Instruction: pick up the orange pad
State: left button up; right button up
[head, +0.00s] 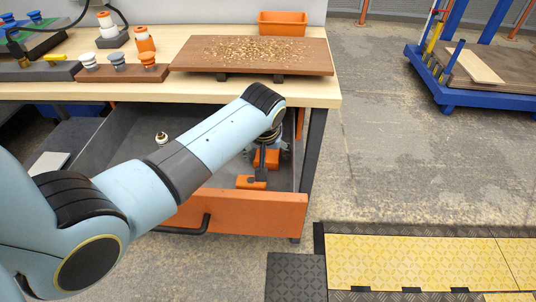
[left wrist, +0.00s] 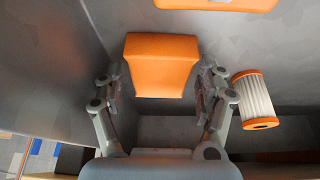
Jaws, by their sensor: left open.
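The orange pad (left wrist: 161,66) lies on the grey floor of an open drawer. In the left wrist view it is a plain block, wider at its far edge, between my left gripper's two fingers. My left gripper (left wrist: 160,82) is open, with a finger on each side and a narrow gap to the pad. In the head view my left gripper (head: 268,147) reaches down into the drawer, largely hidden behind my own arm. An orange block (head: 267,159) shows under it there, partly covered. My right gripper is in neither view.
The drawer's orange front (head: 240,211) and the wooden bench top (head: 325,92) edge the space. A white filter with orange caps (left wrist: 254,100) lies right of the gripper. Another orange piece (head: 251,182) sits nearer the drawer front. A small pale part (head: 161,138) stands left.

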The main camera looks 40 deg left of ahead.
aim_at(267, 153)
pick_arm(q)
jog(key=shift+c, duration=0.3)
jog(key=c, duration=0.8)
jog(key=shift+r, duration=0.1)
notch_tip(267, 153, up, 18)
jog(key=p, duration=0.2)
jog(key=shift+p, duration=0.4)
